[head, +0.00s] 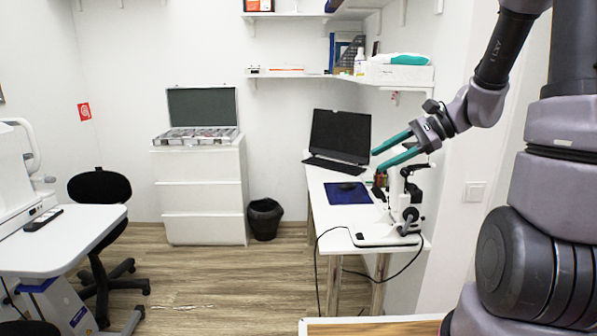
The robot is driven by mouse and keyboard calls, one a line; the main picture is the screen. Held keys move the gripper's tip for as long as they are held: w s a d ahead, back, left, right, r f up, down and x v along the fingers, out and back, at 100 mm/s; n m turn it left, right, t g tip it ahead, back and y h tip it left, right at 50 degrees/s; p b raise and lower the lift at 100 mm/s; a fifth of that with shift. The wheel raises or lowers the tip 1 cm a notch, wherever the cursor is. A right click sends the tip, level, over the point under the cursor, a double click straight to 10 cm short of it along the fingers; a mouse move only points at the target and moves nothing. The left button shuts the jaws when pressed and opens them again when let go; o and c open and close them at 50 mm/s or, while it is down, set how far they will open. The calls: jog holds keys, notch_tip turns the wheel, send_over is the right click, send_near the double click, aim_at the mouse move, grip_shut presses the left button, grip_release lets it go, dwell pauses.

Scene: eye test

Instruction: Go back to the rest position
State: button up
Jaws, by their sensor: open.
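My gripper (376,160) is at the right of the head view, at the end of my raised arm. Its two green fingers point left and are apart, with nothing between them. In the picture it overlaps the white desk (320,215) and the white optical instrument (398,195) standing there. I cannot tell how far the gripper is from them in depth.
A wooden-topped surface (370,328) shows at the bottom edge. A monitor (341,135) and blue mat (348,193) are on the desk; a cable hangs from it. A white instrument table (60,242) and black chair (98,187) stand left.

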jog(key=s+d+r+n+t+h, duration=0.2)
jog(key=s+r+n+h, duration=0.2)
jog(key=s+r+n, duration=0.1)
jog(key=s+d+r+n+t+h, duration=0.2)
jog(key=s+r+n+h, duration=0.2)
jog(key=s+r, duration=0.4)
jog(key=shift+s+n+t+h, duration=0.4)
jog(key=shift+s, duration=0.15)
dwell(1.1)
jog(key=shift+o, duration=1.3)
